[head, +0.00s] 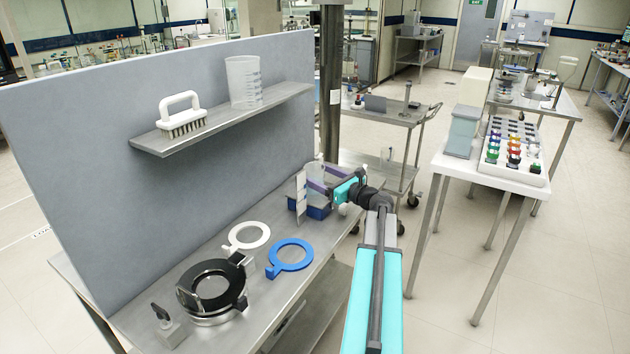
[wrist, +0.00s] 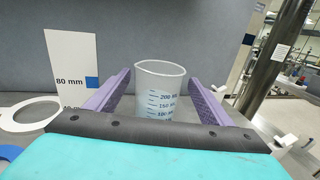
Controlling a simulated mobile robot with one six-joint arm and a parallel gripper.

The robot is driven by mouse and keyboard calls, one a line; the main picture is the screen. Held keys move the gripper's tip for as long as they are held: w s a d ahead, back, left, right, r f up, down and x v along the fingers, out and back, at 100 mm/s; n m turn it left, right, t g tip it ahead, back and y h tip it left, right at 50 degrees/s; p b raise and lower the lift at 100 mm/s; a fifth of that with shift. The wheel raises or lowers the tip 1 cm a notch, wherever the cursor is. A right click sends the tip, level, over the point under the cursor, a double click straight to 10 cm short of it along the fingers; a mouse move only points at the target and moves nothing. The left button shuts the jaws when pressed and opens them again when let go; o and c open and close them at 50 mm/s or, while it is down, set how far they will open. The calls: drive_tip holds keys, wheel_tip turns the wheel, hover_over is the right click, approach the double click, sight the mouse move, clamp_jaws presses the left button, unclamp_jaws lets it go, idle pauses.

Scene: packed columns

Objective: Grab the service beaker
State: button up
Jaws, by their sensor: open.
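A small clear beaker (wrist: 158,92) with blue volume marks stands upright in the wrist view, between the two purple fingers of my gripper (wrist: 160,78). The fingers are open, with a visible gap on each side of it. Its lower part is hidden behind my gripper's body. In the head view my gripper (head: 324,181) is at the far end of the steel bench, and this beaker (head: 315,169) shows partly beside the fingers. A larger graduated beaker (head: 244,82) stands on the wall shelf. Neither beaker has a readable name.
A white height card (wrist: 72,62) stands left of my fingers, near a blue block (head: 318,211). A white ring (head: 232,246), a blue ring (head: 290,267) and a black-topped round device (head: 212,312) lie nearer. A brush (head: 183,128) sits on the shelf (head: 218,122). A grey panel (head: 130,190) backs the bench.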

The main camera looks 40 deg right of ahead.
idle(0.4)
drive_tip(key=c, duration=1.2)
drive_tip(key=shift+r, duration=0.1)
drive_tip(key=shift+r, duration=1.1)
drive_tip(key=s+r+b, duration=0.1)
drive_tip(key=s, duration=0.4)
drive_tip(key=s+b, duration=0.1)
drive_tip(key=s, duration=0.4)
drive_tip(key=s+r+b, duration=0.1)
drive_tip(key=s, duration=0.5)
drive_tip(key=shift+a+r, duration=0.25)
drive_tip(key=shift+r, duration=0.05)
